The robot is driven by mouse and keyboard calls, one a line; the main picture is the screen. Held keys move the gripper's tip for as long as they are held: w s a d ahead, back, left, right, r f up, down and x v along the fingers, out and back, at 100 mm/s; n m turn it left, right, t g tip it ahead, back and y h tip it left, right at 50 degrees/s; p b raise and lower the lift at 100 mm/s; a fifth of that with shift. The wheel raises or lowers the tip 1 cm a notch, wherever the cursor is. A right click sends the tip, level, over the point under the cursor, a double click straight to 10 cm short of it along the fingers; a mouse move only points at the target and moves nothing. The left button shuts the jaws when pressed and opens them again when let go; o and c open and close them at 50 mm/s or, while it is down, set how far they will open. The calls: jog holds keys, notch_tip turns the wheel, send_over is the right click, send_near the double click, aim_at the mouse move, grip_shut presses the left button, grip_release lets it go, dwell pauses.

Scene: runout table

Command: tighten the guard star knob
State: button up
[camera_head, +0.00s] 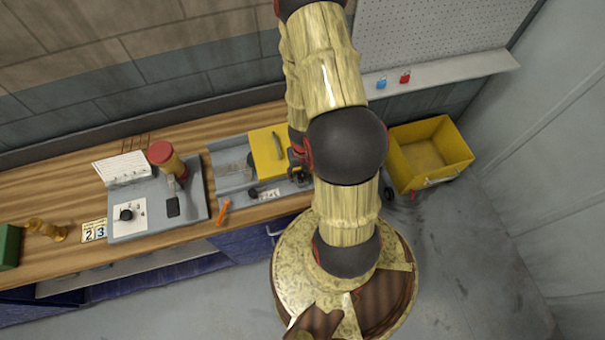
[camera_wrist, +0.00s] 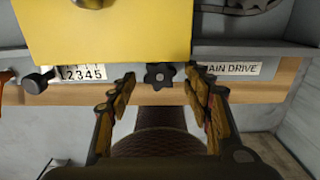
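The dark star knob (camera_wrist: 160,75) shows in the wrist view, just below the lower edge of the yellow guard (camera_wrist: 110,32). My gripper (camera_wrist: 160,80) is open, with one fingertip on each side of the knob and a visible gap on both sides. In the head view the yellow guard (camera_head: 266,157) sits on a grey machine on the wooden bench. My gripper (camera_head: 298,172) is at the guard's right side there, partly hidden by my arm. I cannot make out the star knob in the head view.
In the wrist view a dark-knobbed lever (camera_wrist: 38,82) and a number plate (camera_wrist: 82,73) are left of the knob, and a MAIN DRIVE label (camera_wrist: 228,69) is right. In the head view an orange-handled tool (camera_head: 222,213) lies left, and a yellow bin (camera_head: 444,178) stands right.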

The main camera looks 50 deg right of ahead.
jog(key=shift+c, duration=1.2)
jog(key=c, duration=0.8)
jog(key=shift+c, duration=0.4)
jog(key=m+p, duration=0.1)
jog(key=m, duration=0.3)
jog(key=shift+m, duration=0.4)
jog(key=o, duration=1.1)
jog(key=shift+o, duration=0.2)
